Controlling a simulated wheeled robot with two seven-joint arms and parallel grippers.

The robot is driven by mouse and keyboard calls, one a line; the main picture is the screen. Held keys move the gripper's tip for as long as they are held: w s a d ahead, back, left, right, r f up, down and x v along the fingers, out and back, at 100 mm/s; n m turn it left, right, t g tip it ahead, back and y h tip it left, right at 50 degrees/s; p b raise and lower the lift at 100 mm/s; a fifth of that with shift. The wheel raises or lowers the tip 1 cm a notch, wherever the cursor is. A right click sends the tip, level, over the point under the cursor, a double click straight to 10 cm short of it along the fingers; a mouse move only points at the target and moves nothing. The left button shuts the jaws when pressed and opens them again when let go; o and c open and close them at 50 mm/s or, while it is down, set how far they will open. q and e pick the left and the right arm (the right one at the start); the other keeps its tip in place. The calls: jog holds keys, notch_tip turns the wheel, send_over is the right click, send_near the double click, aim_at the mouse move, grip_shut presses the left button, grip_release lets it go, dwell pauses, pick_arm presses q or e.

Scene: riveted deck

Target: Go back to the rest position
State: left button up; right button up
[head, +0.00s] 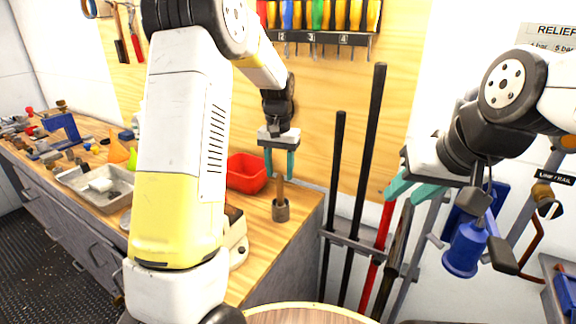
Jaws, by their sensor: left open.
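My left gripper (279,168) hangs over the right end of the wooden workbench (262,262), pointing down, with its teal fingers apart. Below and between the fingertips stands an upright brown tool (281,208) with a thin shaft and a thick round base. I cannot tell whether the fingers touch the shaft. My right gripper (411,195) is at the right, in front of the wall and the long-handled bars. Its teal fingers are apart and nothing shows between them.
A red bin (247,172) and a metal tray (73,187) stand on the bench. Long bars (371,140) lean in a rack right of it. A blue cylinder (465,250) is below my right gripper. A round wooden top (310,315) is at the bottom. Screwdrivers (318,15) hang above.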

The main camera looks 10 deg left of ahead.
pick_arm(q)
jog(key=s+r+t, duration=0.2)
jog(key=s+r, duration=0.2)
jog(key=s, duration=0.5)
jog(key=s+a+r+n+t+h, duration=0.1)
jog(key=s+r+t, duration=0.1)
jog(key=s+r, duration=0.3)
jog(key=s+r+t+h, duration=0.1)
jog(key=s+r, duration=0.3)
jog(key=s, duration=0.9)
jog(key=shift+s+a+r+t, duration=0.3)
jog(key=shift+a+r+t, duration=0.1)
jog(key=shift+t, duration=0.1)
